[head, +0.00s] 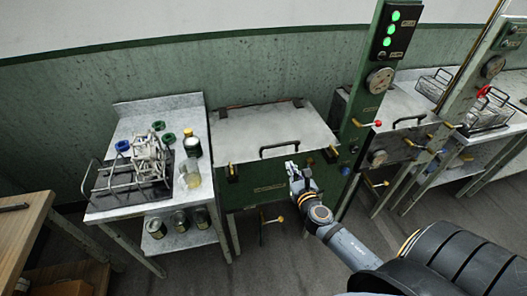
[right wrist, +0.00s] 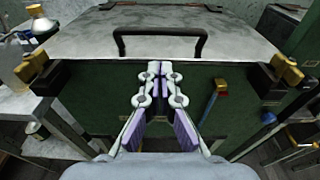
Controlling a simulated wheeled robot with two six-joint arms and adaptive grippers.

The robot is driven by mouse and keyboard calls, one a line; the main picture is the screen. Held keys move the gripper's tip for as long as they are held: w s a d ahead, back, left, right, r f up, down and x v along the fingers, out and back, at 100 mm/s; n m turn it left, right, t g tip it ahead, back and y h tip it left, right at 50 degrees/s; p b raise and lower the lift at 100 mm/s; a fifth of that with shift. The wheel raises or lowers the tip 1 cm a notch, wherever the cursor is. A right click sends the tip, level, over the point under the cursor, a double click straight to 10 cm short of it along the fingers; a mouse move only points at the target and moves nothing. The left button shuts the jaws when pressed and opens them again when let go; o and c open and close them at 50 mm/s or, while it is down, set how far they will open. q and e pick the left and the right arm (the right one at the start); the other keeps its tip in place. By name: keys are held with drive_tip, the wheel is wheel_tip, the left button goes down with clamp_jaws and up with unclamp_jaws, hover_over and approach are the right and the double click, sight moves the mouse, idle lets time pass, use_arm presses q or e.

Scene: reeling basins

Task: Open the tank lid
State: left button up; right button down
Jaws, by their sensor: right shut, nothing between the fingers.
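The tank (head: 255,192) is a green box with a flat grey metal lid (head: 255,132), which lies shut on top. A black bar handle (head: 280,147) stands at the lid's front edge; it also shows in the right wrist view (right wrist: 160,33). My right gripper (head: 291,168) is in front of the tank's front face, just below the handle. In the right wrist view its fingers (right wrist: 160,70) are shut together, empty, and apart from the handle. Brass-coloured latches (right wrist: 287,68) sit at the tank's front corners. My left gripper is not in view.
A metal side table (head: 120,212) left of the tank holds a wire rack (head: 130,170), jars and green rings. A green post (head: 366,90) with lit green lamps and a gauge stands close on the tank's right. A second tank (head: 400,112) is beyond it. A wooden table (head: 25,230) is at far left.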

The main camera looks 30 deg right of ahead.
sight(283, 152)
drive_tip(key=x, duration=0.6)
drive_tip(key=p+x, duration=0.1)
drive_tip(key=x, duration=0.3)
drive_tip(key=shift+d+f, duration=0.1)
drive_tip(key=shift+d, duration=0.2)
